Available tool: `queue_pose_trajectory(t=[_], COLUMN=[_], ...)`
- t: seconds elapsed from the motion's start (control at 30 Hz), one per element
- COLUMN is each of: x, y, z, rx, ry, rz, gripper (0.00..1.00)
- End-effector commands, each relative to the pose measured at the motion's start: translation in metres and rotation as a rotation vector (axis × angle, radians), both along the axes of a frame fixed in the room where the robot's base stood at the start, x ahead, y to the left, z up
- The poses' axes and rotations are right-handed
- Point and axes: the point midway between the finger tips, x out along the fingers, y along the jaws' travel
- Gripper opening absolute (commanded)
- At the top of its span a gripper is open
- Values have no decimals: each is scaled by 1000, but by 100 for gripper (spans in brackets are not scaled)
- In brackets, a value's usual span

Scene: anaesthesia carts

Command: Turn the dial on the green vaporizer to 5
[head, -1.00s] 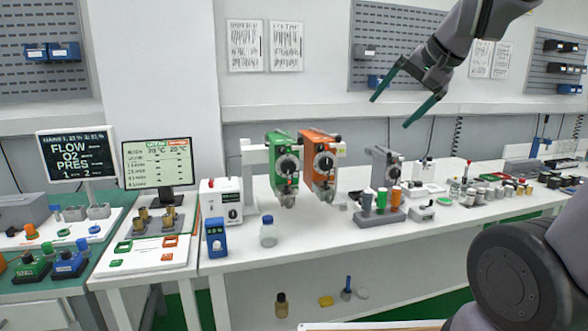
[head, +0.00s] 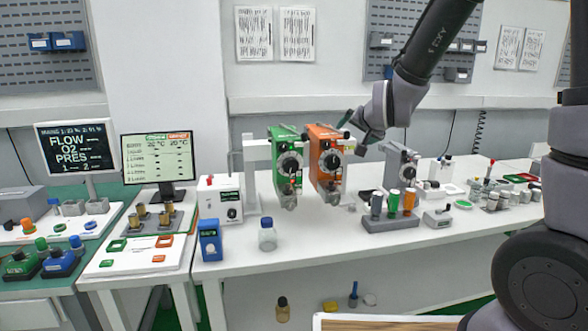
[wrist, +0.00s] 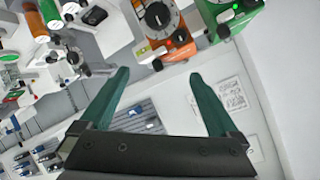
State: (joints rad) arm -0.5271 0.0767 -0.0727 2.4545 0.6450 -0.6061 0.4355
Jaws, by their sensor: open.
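The green vaporizer (head: 284,133) hangs on a rail above the white bench, left of the orange vaporizer (head: 323,133). Its round black dial (head: 290,163) faces the front; the number it points to is too small to read. In the wrist view, only part of the green vaporizer (wrist: 240,20) shows at the top right edge, and its dial is not clearly seen. My gripper (head: 353,134) is open and empty, just right of the orange vaporizer in the picture and apart from the green one. Its spread teal fingers (wrist: 158,76) show in the wrist view.
The orange vaporizer also shows in the wrist view (wrist: 160,22), beyond my fingertips. A grey stand (head: 392,222) with coloured bottles is to the right. The bench front below the vaporizers is clear.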

Motion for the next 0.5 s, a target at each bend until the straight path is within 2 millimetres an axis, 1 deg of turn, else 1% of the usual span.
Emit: queue_pose_trajectory(t=[0.03, 0.13, 0.23, 0.4, 0.5], x=[5, 12, 10, -9, -23], y=[17, 41, 67, 109, 128], z=[-20, -46, -72, -107, -122], rx=[-25, -74, -136, -250, -303], ry=[-29, -121, -222, -398, -479], rz=[3, 2, 21, 97, 148], gripper=[97, 97, 97, 97, 97])
